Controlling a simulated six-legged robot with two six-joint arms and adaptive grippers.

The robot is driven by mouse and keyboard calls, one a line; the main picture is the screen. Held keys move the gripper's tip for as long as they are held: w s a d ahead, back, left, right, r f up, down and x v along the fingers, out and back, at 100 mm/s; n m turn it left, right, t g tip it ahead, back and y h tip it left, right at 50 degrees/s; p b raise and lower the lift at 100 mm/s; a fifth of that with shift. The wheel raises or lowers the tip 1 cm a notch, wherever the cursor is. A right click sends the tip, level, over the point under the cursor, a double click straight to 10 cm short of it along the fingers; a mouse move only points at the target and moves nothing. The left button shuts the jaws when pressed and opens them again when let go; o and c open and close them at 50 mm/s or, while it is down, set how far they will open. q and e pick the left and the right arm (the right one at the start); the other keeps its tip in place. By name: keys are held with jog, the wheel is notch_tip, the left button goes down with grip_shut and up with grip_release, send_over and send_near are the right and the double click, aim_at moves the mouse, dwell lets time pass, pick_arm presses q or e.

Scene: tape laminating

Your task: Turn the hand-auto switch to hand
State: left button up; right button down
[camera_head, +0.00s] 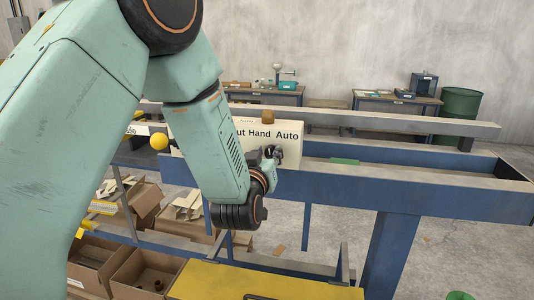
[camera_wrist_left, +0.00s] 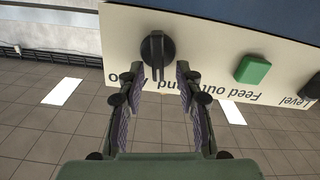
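The hand-auto switch is a black knob (camera_wrist_left: 157,58) with a raised bar handle on a cream control panel (camera_wrist_left: 220,30). The panel appears upside down in the wrist view; its Hand and Auto lettering is partly covered by the fingers. My left gripper (camera_wrist_left: 160,75) is open, with one finger on each side of the knob and a gap visible on both sides. In the head view the panel (camera_head: 295,148) reads "Hand Auto", and my left gripper (camera_head: 272,155) is in front of it. The knob is hidden there by the gripper. My right gripper is not in view.
A green button (camera_wrist_left: 252,69) sits beside the knob, near the "Feed out" label. A blue rail (camera_head: 400,188) runs right. Cardboard boxes (camera_head: 140,272) stand below.

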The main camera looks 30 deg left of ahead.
pick_arm(q)
jog(key=shift+w+d, duration=0.1)
jog(key=shift+d, duration=0.05)
jog(key=c, duration=0.4)
grip_shut()
jog(key=n+b, duration=0.2)
jog(key=shift+a+f+n, duration=0.2)
jog(key=shift+a+n, duration=0.05)
jog(key=shift+n, duration=0.05)
jog(key=shift+a+n+b, duration=0.15)
jog(key=shift+n+b, duration=0.65)
jog(key=shift+n, duration=0.5)
